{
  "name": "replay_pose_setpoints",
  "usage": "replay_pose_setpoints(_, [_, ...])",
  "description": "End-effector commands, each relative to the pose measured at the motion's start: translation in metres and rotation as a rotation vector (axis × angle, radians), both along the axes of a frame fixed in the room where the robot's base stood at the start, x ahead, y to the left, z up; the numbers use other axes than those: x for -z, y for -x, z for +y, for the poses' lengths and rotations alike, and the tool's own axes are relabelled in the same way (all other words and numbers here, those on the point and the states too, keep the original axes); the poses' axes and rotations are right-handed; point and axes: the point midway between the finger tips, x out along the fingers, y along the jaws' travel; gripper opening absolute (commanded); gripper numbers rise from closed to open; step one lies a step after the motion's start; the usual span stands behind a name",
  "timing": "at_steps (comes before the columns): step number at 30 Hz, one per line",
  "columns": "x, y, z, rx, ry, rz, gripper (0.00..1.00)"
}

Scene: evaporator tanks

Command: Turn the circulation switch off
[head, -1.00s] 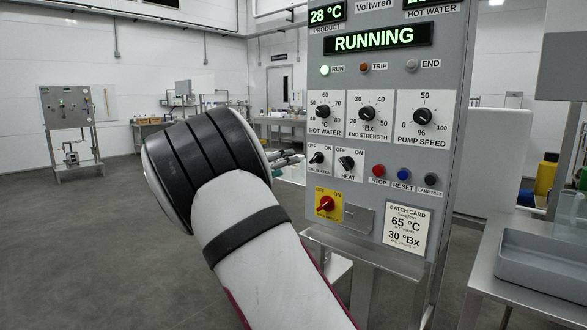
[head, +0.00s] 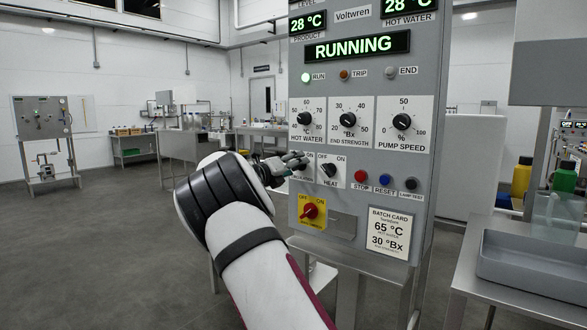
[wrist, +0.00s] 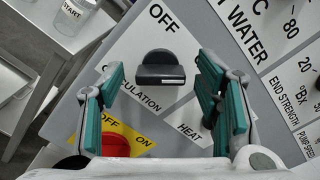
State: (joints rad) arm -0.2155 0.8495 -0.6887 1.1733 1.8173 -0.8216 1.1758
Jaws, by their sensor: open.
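The circulation switch is a black knob (wrist: 160,66) on a white plate, seen in the wrist view with the OFF label beyond it. Its ON label is hidden there. My gripper (wrist: 162,84) is open, with one green-padded finger on each side of the knob; I cannot tell whether either touches it. In the head view my gripper (head: 292,164) is at the panel's left edge, covering most of the circulation switch. The knob's setting is not clear now.
The heat switch (head: 328,171) is just right of my gripper. The red switch on a yellow plate (head: 311,211) is below. Dials sit above, and the stop button (head: 362,177) is farther right. The panel display (head: 357,46) reads RUNNING. Open floor lies left.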

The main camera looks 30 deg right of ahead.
Motion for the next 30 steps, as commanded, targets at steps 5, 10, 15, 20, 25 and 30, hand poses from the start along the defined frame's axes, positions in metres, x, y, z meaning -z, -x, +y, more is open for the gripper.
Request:
replay_pose_setpoints(5, [-0.0004,-0.0013,-0.0026,-0.001,0.000,-0.001,0.58])
replay_pose_setpoints(10, [-0.0004,-0.0011,-0.0025,-0.001,0.000,-0.001,0.54])
replay_pose_setpoints(15, [-0.0004,-0.0010,-0.0024,-0.001,0.000,0.000,0.15])
replay_pose_setpoints(20, [-0.0005,-0.0010,-0.0024,-0.001,0.000,0.000,0.10])
replay_pose_setpoints(25, [-0.0010,-0.0008,-0.0025,0.000,0.007,0.020,0.10])
replay_pose_setpoints(30, [-0.0019,-0.0010,-0.0026,-0.001,0.029,0.083,0.10])
